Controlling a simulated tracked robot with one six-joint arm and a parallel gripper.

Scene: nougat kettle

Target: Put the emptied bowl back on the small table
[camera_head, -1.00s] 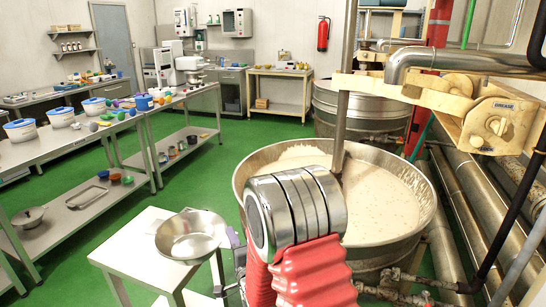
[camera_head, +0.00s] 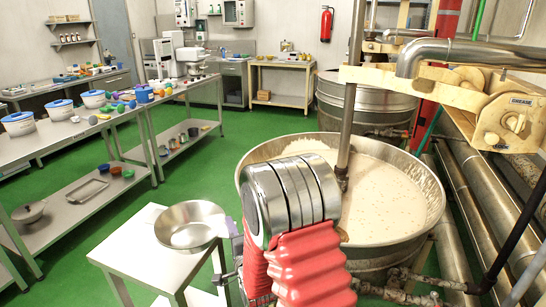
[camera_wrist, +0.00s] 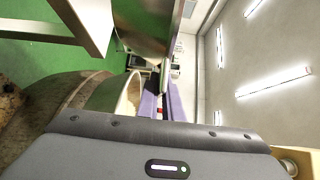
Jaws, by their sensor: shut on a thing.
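The bowl (camera_head: 190,228) is shiny steel, with a bare inside showing in the head view. It is over the right part of the small table (camera_head: 140,252), roughly upright; I cannot tell whether it touches the top. My gripper (camera_head: 232,258) is at the bowl's right side, partly hidden behind my red-sleeved arm. It is shut on the bowl's edge. In the wrist view the bowl's steel wall (camera_wrist: 145,22) shows at the top, by the purple fingers of my gripper (camera_wrist: 163,92).
A large kettle (camera_head: 400,215) of pale mass stands right of the small table, with a vertical shaft in it. A long steel bench (camera_head: 60,145) with bowls and tools runs along the left. Green floor (camera_head: 95,225) lies open between bench and small table.

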